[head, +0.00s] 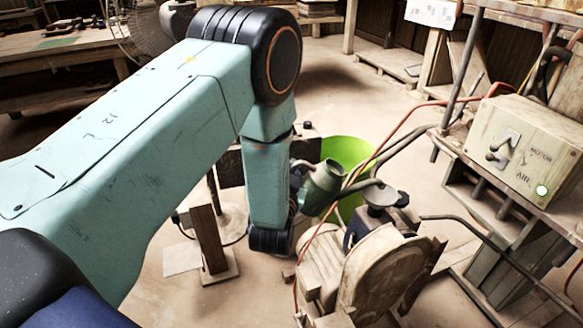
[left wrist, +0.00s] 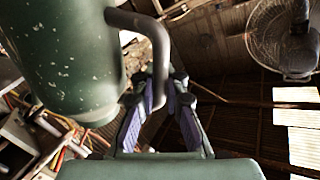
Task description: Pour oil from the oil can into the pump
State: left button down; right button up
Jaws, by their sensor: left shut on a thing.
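The oil can (head: 322,186) is grey-green, with a thin spout reaching right towards the pump (head: 380,196). It is held up off the floor and looks tilted. The spout's end shows close over the pump's top; I cannot tell whether they touch, and no oil stream can be made out. In the left wrist view the can's worn green body (left wrist: 68,65) fills the upper left. My left gripper (left wrist: 160,98) is shut on the can's bent handle (left wrist: 157,48). In the head view my arm mostly hides this gripper. My right gripper is in neither view.
A bright green bucket (head: 348,152) stands behind the can. A worn machine housing (head: 375,270) sits in front of the pump. A red hose (head: 400,118) runs across to the control box (head: 540,150) at right. A wooden post (head: 207,240) stands left.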

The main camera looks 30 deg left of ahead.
pick_arm(q)
jog(key=shift+w+r, duration=0.1)
jog(key=shift+r, duration=0.2)
jog(key=shift+d+r+m+p, duration=0.1)
jog(key=shift+r+m+p, duration=0.2)
jog(key=shift+r+p, duration=0.35)
jog(key=shift+w+d+r+p, duration=0.2)
jog(key=shift+r+p, duration=0.15)
jog(key=shift+p, duration=0.3)
jog(key=shift+r+m, duration=0.1)
jog(key=shift+m, duration=0.2)
jog(key=shift+w+d+r+m+g+p, duration=0.1)
jog(key=shift+d+r+m+g+p, duration=0.1)
jog(key=shift+r+p, duration=0.35)
jog(key=shift+w+d+r+m+g+p, duration=0.1)
jog(key=shift+d+r+m+p, duration=0.1)
jog(key=shift+r+p, duration=0.35)
dwell(0.7)
jog(key=shift+w+d+r+m+p, duration=0.1)
jog(key=shift+d+r+m+p, duration=0.2)
jog(key=shift+r+p, duration=0.25)
dwell(0.8)
